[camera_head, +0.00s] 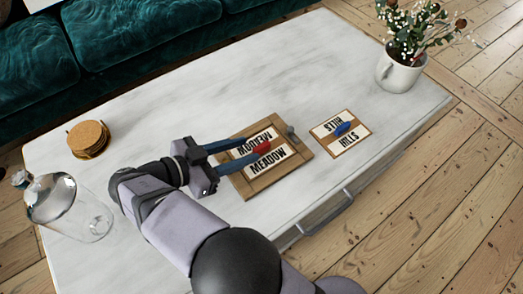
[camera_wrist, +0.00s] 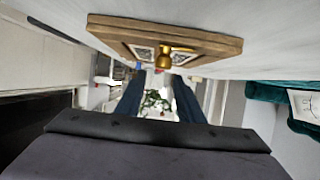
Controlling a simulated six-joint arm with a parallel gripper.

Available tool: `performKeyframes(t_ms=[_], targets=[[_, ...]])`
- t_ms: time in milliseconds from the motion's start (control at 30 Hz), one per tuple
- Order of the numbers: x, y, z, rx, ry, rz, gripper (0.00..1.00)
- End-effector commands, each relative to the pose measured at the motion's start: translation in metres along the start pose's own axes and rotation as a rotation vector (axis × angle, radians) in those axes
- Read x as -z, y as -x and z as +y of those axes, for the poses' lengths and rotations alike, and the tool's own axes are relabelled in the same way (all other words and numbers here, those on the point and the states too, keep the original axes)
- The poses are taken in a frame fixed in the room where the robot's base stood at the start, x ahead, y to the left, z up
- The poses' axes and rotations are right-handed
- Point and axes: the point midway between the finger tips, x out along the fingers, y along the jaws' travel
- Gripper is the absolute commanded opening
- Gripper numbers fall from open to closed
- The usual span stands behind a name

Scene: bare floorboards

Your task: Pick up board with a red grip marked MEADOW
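The MEADOW board (camera_head: 239,183) lies on the white table, wood-framed with two white MEADOW labels. Its red grip (camera_head: 262,146) stands between the labels. My gripper (camera_head: 249,150) reaches over the board from the left. Its two blue fingers are apart, with the tips close to the red grip, one on each side; contact cannot be told. In the wrist view the fingers (camera_wrist: 158,84) are also apart, with a small red patch between their tips. A wooden board (camera_wrist: 120,27) with a brass-coloured knob (camera_wrist: 165,58) shows above them there.
A smaller HILLS board (camera_head: 326,149) with a blue grip (camera_head: 343,128) lies right of the MEADOW board. A white flower mug (camera_head: 398,75) stands at the far right. Round coasters (camera_head: 88,138) and a glass decanter (camera_head: 70,205) are on the left. The table's back is clear.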

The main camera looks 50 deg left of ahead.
Motion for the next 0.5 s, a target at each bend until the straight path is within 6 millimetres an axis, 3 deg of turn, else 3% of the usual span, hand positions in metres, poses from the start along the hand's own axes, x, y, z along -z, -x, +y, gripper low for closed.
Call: performKeyframes(t_ms=[367, 500], targets=[[-0.001, -0.017, 0.001, -0.001, 0.001, -0.002, 0.34], [-0.003, -0.032, 0.002, -0.004, 0.001, -0.002, 0.34]])
